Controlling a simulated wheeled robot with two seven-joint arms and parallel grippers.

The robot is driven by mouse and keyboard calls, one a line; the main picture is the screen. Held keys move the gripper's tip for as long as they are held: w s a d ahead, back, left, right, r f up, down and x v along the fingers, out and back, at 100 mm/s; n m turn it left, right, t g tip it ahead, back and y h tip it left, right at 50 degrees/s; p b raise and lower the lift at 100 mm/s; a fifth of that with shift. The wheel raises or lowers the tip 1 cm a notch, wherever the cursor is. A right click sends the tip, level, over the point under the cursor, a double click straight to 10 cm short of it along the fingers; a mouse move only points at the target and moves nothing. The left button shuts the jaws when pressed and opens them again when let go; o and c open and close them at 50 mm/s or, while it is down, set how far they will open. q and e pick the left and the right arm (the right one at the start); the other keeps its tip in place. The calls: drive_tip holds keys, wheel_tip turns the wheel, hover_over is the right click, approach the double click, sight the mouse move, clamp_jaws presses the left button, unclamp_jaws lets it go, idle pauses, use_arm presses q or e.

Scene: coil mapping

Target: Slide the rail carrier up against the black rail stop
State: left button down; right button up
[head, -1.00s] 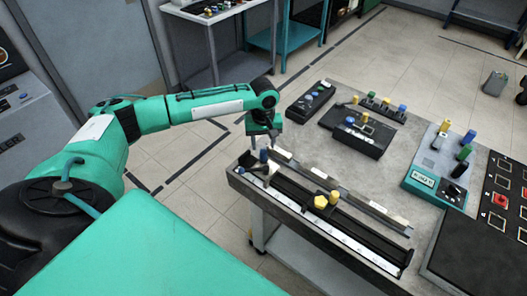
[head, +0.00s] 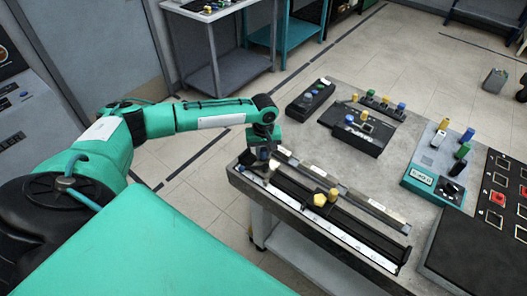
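A long black rail (head: 303,203) with a white scale strip runs along the near edge of the grey table. At its left end sits a small dark piece with a white part (head: 247,159), probably the rail carrier. My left gripper (head: 263,153) points down over it; its fingers are dark and small, and whether they touch or grip the piece cannot be told. Further right on the rail is a dark block with a yellow knob (head: 320,199) and a short yellow post, probably the black rail stop. Clear rail lies between the two. My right gripper is not in view.
A second, narrow grey bar (head: 349,192) lies behind the rail. Beyond it are a black box (head: 361,133) with colored pegs and a dark button box (head: 310,100). A teal meter unit (head: 436,180) and a black panel (head: 490,225) stand at right.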

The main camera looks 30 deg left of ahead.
use_arm(q)
drive_tip(key=shift+s+d+r+p, duration=0.1)
drive_tip(key=shift+d+r+p, duration=0.05)
drive_tip(key=shift+d+p, duration=0.25)
drive_tip(key=d+p, duration=0.2)
drive_tip(key=d, duration=0.2)
drive_tip(key=d+p, duration=0.3)
drive_tip(key=d, duration=0.2)
drive_tip(key=s+d+p, duration=0.1)
drive_tip(key=d+p, duration=0.1)
drive_tip(key=d, duration=0.2)
drive_tip(key=shift+d, duration=0.35)
drive_tip(key=shift+d+p, duration=0.3)
drive_tip(key=shift+p, duration=0.05)
drive_tip(key=c, duration=1.2)
unclamp_jaws()
